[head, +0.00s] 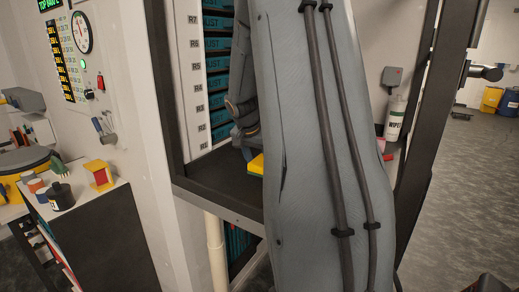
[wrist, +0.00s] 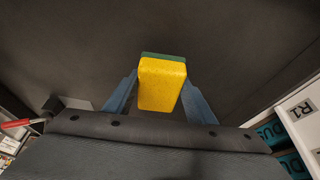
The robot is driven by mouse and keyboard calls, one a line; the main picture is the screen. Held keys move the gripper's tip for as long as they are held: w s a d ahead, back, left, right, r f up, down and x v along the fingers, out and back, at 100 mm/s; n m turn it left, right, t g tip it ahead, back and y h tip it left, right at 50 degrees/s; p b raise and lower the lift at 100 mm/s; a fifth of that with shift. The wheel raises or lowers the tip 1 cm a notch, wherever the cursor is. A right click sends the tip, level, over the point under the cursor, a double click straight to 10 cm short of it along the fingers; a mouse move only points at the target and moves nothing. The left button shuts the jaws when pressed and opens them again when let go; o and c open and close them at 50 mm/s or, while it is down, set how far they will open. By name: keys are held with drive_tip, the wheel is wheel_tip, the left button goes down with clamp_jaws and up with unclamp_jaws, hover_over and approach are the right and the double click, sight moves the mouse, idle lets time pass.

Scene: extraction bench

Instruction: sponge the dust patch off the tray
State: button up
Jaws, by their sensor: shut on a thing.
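My gripper (wrist: 160,95) is shut on a yellow sponge (wrist: 161,84) with a green backing, seen in the wrist view between the two blue-grey fingers. In the head view a yellow corner of the sponge (head: 257,165) shows beside my arm, low over the dark tray (head: 212,181). My arm hides most of the sponge and the gripper there. The dark tray surface (wrist: 240,45) fills the upper wrist view. I cannot make out a dust patch in either view. Whether the sponge touches the tray is unclear.
A rack of teal dust boxes (head: 220,82) labelled with R numbers stands behind the tray's left side. A dark post (head: 425,130) rises at right, near a white wipes bottle (head: 395,118). A side cabinet (head: 95,215) with small containers stands at left.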

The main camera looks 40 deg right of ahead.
drive_tip(key=shift+r+p, duration=0.95)
drive_tip(key=shift+r, duration=1.25)
drive_tip(key=shift+a, duration=0.1)
